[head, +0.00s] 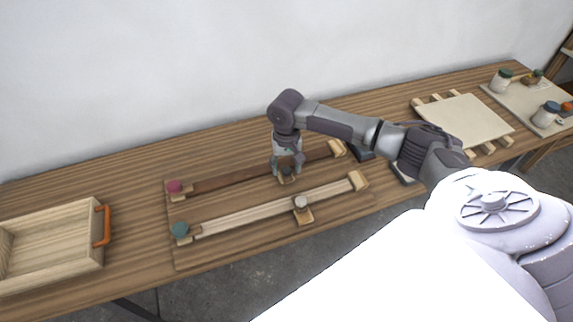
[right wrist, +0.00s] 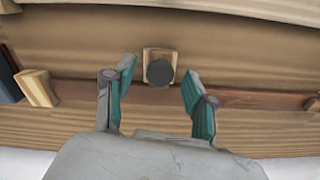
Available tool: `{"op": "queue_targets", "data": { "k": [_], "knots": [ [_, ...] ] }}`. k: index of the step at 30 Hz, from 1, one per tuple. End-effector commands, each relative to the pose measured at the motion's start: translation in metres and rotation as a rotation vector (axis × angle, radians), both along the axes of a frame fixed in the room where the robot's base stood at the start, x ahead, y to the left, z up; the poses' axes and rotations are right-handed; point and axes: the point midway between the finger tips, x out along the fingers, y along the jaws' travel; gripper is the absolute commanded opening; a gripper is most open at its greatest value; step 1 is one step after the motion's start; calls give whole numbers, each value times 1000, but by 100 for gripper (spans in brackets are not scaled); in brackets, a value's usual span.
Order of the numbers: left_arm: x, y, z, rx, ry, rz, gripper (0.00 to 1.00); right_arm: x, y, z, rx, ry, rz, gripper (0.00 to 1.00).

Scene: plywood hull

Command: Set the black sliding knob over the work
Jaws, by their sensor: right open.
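The black sliding knob (right wrist: 159,72) sits on a small pale wooden block on the dark brown rail (head: 235,179). In the head view my right gripper (head: 287,170) is over that block from above and hides most of the knob. In the right wrist view my right gripper (right wrist: 158,76) is open, with one teal-padded finger on either side of the knob and visible gaps to both. I cannot tell which thing is the work. My left gripper is not in view.
A parallel pale rail (head: 250,214) carries a light grey knob (head: 301,202). Red (head: 175,187) and teal (head: 180,230) balls mark the left ends. An open wooden tray (head: 52,245) with an orange handle stands left. A pale panel (head: 465,118) on slats and jars lie right.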

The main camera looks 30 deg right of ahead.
Motion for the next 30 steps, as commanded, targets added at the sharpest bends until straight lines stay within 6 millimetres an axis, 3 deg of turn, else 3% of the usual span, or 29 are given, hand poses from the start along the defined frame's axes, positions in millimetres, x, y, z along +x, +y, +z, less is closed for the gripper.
{"op": "queue_targets", "data": {
  "k": [8, 18, 26, 30],
  "knots": [
    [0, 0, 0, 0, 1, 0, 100, 0, 0, -2, 0, 0, 0, 55],
    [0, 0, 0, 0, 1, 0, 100, 0, 0, -1, 0, 0, 0, 0],
    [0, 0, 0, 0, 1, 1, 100, 1, 0, -1, 0, -1, 0, 0],
    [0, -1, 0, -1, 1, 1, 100, 15, -3, 0, 0, -3, -3, 0]
  ]
}}
